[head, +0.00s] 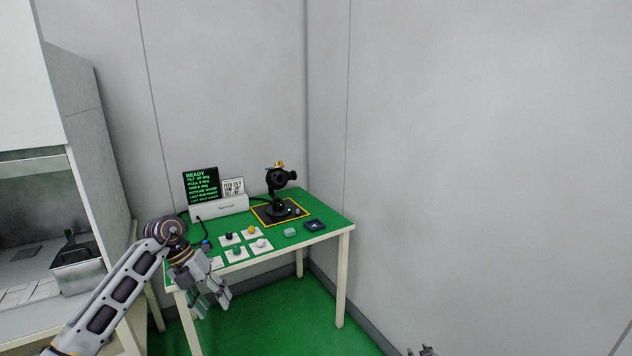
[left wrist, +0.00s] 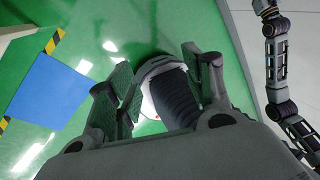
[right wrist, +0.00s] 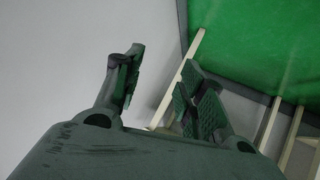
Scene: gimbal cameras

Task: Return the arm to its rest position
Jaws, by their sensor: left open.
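My left arm comes in from the left in the head view. Its gripper (head: 213,303) hangs down in front of the green table's near left edge, open and empty. In the left wrist view its two fingers (left wrist: 160,85) stand apart, with parts of my own body seen beyond them. Only the tip of my right gripper (head: 423,350) shows at the bottom edge of the head view. In the right wrist view its fingers (right wrist: 158,90) are apart with nothing between them, in front of a grey wall and pale table legs.
The green table (head: 325,222) bears a black gimbal camera (head: 281,180), a terminal screen (head: 201,185), a white box (head: 219,207), small knobs on white cards and a dark blue tile (head: 314,225). A grey bin (head: 78,268) stands on the left counter. Green floor (head: 270,325) is clear ahead.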

